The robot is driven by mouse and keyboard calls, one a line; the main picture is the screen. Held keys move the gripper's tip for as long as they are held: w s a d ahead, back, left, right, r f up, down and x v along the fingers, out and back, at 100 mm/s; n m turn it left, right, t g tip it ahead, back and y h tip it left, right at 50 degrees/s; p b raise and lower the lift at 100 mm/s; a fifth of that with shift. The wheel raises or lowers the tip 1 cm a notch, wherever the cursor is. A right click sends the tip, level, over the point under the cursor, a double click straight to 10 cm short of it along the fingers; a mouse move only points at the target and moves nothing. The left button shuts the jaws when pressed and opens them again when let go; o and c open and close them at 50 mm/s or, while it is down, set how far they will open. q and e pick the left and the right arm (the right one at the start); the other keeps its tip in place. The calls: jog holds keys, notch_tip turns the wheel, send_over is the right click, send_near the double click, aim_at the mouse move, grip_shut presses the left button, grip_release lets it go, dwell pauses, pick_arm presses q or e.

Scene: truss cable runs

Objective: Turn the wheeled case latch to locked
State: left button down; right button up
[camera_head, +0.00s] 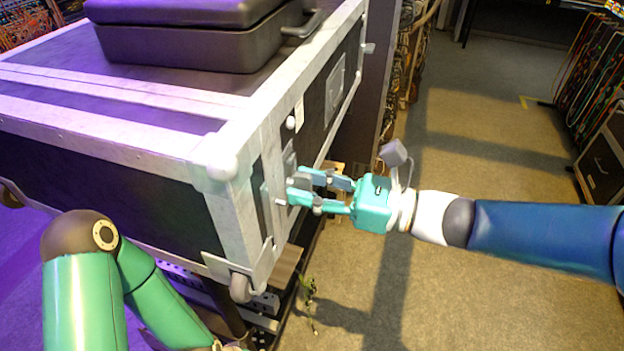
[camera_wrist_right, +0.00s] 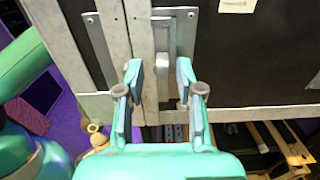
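The wheeled case (camera_head: 110,165) is a large dark flight case with pale metal edges and a caster at its near lower corner. Its latch plate (camera_head: 289,160) is on the right-hand face near that corner. In the right wrist view the latch handle (camera_wrist_right: 162,76) is a grey upright bar below a metal plate (camera_wrist_right: 182,28). My right gripper (camera_head: 293,189) is at the latch, and its fingers (camera_wrist_right: 159,78) stand apart on either side of the handle. A gap shows on the left; contact on the right is unclear.
A black hard case (camera_head: 185,42) with a handle lies on top of the wheeled case. Cable bundles (camera_head: 590,65) hang at the far right above a dark case (camera_head: 603,165). A wooden pallet-like frame (camera_wrist_right: 285,143) is below the latch. The floor (camera_head: 480,130) to the right is mostly clear.

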jog(key=shift+w+a, duration=0.1)
jog(key=shift+a, duration=0.35)
